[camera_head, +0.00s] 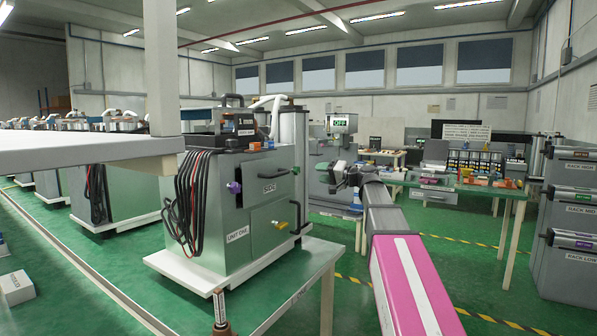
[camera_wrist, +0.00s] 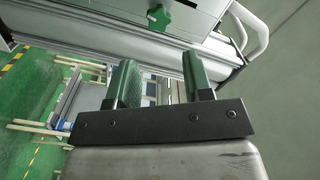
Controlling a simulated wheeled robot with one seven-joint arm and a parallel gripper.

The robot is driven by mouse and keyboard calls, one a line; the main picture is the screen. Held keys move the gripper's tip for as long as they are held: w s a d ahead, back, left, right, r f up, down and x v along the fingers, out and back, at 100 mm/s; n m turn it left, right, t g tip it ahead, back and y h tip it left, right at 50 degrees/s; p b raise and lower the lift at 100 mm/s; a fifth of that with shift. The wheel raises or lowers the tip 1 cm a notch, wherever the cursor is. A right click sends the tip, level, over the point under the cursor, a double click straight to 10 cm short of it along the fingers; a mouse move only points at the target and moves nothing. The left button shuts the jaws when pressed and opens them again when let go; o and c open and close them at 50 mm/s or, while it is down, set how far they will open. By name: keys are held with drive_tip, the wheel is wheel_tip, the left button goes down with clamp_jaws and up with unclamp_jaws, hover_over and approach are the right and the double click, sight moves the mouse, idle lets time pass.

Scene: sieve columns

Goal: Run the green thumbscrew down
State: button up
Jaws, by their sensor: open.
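In the wrist view a green lobed knob (camera_wrist: 159,18) shows near the top edge, beyond my fingertips. My gripper (camera_head: 336,178) is in the air to the right of the cabinet. In the wrist view its two dark green fingers (camera_wrist: 160,60) stand apart with nothing held between them. The knob is clear of both fingers.
A rack (camera_head: 570,230) stands at far right.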

sight(299, 169)
drive_tip(key=w+a+n, duration=0.2)
drive_tip(key=a+n, duration=0.1)
drive_tip(key=w+a+n, duration=0.2)
drive_tip(key=a+n, duration=0.1)
drive_tip(key=w+a+n, duration=0.2)
drive_tip(key=a+n, duration=0.1)
drive_tip(key=shift+r+n, duration=0.15)
drive_tip(key=shift+n, duration=0.15)
idle(0.4)
drive_tip(key=c, duration=0.6)
